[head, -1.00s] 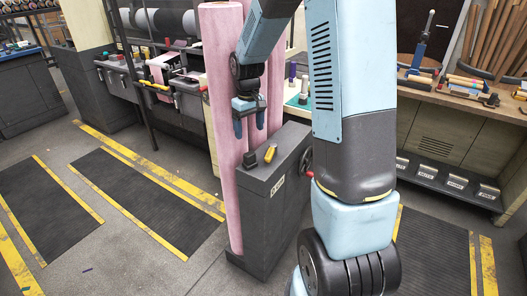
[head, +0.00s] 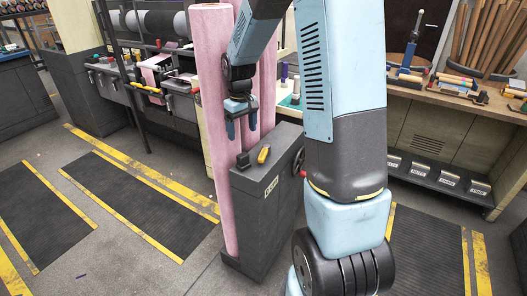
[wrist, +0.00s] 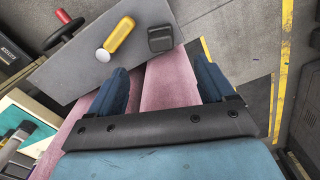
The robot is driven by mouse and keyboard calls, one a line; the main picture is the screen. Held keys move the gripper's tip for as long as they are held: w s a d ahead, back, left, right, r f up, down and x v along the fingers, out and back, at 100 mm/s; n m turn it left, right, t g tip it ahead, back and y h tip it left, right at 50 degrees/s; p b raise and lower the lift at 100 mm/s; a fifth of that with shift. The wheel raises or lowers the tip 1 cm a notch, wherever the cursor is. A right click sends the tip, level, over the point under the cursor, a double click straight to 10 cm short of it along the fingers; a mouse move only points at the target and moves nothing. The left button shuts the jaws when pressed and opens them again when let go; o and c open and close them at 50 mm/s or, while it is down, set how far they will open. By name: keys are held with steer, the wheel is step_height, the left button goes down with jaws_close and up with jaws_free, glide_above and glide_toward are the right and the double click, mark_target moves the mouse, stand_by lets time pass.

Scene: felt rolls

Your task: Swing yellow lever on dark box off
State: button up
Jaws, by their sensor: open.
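The dark box (head: 262,201) stands on the floor at the middle of the head view, with pink rolls behind it and at its left. The yellow lever (head: 264,154) lies along the box top; it also shows in the wrist view (wrist: 120,36), with a pale round end (wrist: 103,55). A small black block (wrist: 160,39) sits beside the lever on the top. My gripper (head: 242,135) is open and empty, pointing down above the far side of the box. In the wrist view my gripper (wrist: 163,88) has its blue fingers apart, and the lever is clear of them.
A pink felt roll (head: 220,130) stands upright close to the left of my gripper. A dark handwheel with a red knob (head: 300,165) sticks out from the box's right side. A workbench (head: 450,95) with tools is at right. Yellow-edged floor mats (head: 125,200) lie at left.

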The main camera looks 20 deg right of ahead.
mark_target(262, 155)
steer(key=shift+d, duration=0.2)
steer(key=c, duration=0.3)
steer(key=shift+d+r+m, duration=0.1)
steer(key=shift+d+m, duration=0.25)
steer(key=shift+m, duration=0.45)
steer(key=shift+c, duration=0.8)
steer(key=d+m, duration=0.2)
steer(key=m, duration=0.1)
steer(key=d+r+m, duration=0.1)
steer(key=d+m, duration=0.1)
steer(key=m, duration=0.1)
steer(key=shift+d+m, duration=0.2)
steer(key=shift+m, duration=0.2)
steer(key=shift+c, duration=0.4)
steer(key=f+m, duration=0.1)
steer(key=f, duration=0.3)
steer(key=d+f, duration=0.1)
steer(key=f, duration=0.4)
steer(key=f+m, duration=0.1)
steer(key=f, duration=0.3)
steer(key=shift+s+d+f+m, duration=0.1)
steer(key=shift+d+f+m, duration=0.2)
steer(key=shift+c, duration=0.4)
jaws_close()
